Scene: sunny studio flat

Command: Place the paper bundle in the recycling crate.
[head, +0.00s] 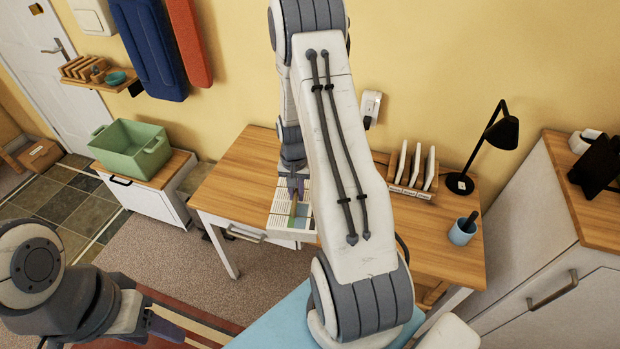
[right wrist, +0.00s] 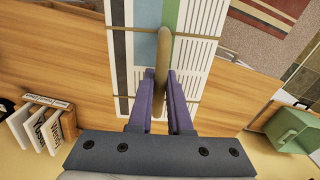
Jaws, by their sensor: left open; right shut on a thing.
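The paper bundle (head: 279,222), striped white, green and dark and tied with string, is at the desk's front left edge. In the right wrist view the bundle (right wrist: 195,62) has a tan handle, and my right gripper (right wrist: 162,78) is shut on it. The right gripper (head: 296,187) shows partly behind my arm in the head view. I cannot tell whether the bundle touches the desk. The green recycling crate (head: 130,151) stands on a low white cabinet at left; it also shows in the right wrist view (right wrist: 293,130). My left gripper (head: 168,328) is open, low at the bottom left.
The wooden desk (head: 237,165) holds a file rack (head: 413,172), a black lamp (head: 490,145) and a blue cup (head: 462,232). The low cabinet (head: 150,193) stands left of the desk, with a gap between. A wall shelf (head: 100,75) is above the crate.

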